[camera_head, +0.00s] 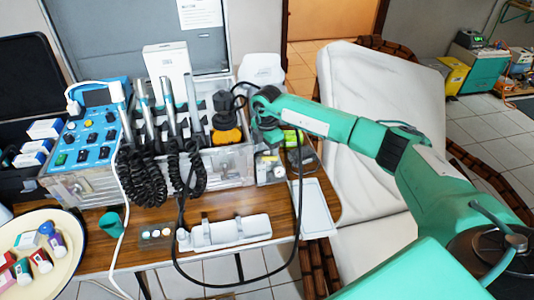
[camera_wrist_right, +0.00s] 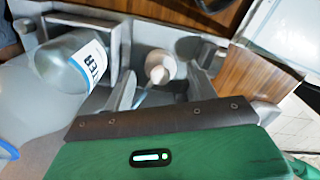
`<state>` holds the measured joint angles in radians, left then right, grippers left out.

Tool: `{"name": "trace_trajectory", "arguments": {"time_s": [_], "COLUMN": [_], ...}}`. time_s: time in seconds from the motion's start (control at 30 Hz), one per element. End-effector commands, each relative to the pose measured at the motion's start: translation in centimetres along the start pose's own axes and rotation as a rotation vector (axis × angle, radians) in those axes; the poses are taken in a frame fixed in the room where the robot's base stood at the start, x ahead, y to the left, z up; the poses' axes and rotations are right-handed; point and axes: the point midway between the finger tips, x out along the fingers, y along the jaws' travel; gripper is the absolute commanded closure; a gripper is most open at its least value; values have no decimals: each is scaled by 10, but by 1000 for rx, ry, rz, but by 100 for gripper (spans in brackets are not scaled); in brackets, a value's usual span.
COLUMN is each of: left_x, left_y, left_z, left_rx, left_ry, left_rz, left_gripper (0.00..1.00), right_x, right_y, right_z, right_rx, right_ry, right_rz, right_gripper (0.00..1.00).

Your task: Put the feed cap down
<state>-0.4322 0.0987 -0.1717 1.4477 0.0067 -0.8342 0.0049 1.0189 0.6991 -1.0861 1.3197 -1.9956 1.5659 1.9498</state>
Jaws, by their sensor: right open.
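A small round pale-pink piece with a whitish tip (camera_wrist_right: 160,67), which looks like the feed cap, shows between my right gripper's fingers in the right wrist view. My right gripper (camera_wrist_right: 164,82) is open, with a finger on each side of the piece and visible gaps. In the head view my right gripper (camera_head: 268,138) is at the right end of the metal dental unit, and the cap cannot be made out there. A clear bottle with a blue-and-white label (camera_wrist_right: 78,60) lies left of the fingers in the wrist view. My left gripper is not in view.
The metal dental unit (camera_head: 222,165) holds several handpieces with coiled black cords. A white tray (camera_head: 316,208) lies right on the wooden table (camera_head: 150,218). A white holder (camera_head: 230,232) stands in front, with a black hose looping around it. A round dish (camera_head: 62,262) is front left.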

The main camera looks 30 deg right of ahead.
Motion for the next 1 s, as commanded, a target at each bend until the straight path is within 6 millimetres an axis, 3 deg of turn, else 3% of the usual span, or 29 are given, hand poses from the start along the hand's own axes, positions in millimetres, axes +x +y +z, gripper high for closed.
{"name": "trace_trajectory", "arguments": {"time_s": [0.13, 0.3, 0.5, 1.0], "left_x": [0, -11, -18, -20], "left_y": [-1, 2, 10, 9], "left_z": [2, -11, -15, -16], "left_rx": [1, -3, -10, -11], "left_ry": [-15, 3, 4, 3], "left_rz": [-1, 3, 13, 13], "left_gripper": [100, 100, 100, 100], "right_x": [-32, -69, -98, -108], "right_y": [1, 0, 0, 0], "right_z": [1, 1, 0, 0], "right_rx": [-1, 0, -1, 0], "right_ry": [-1, -2, -1, -1], "right_rz": [5, 4, 2, 0], "right_gripper": [42, 42, 42, 42]}}
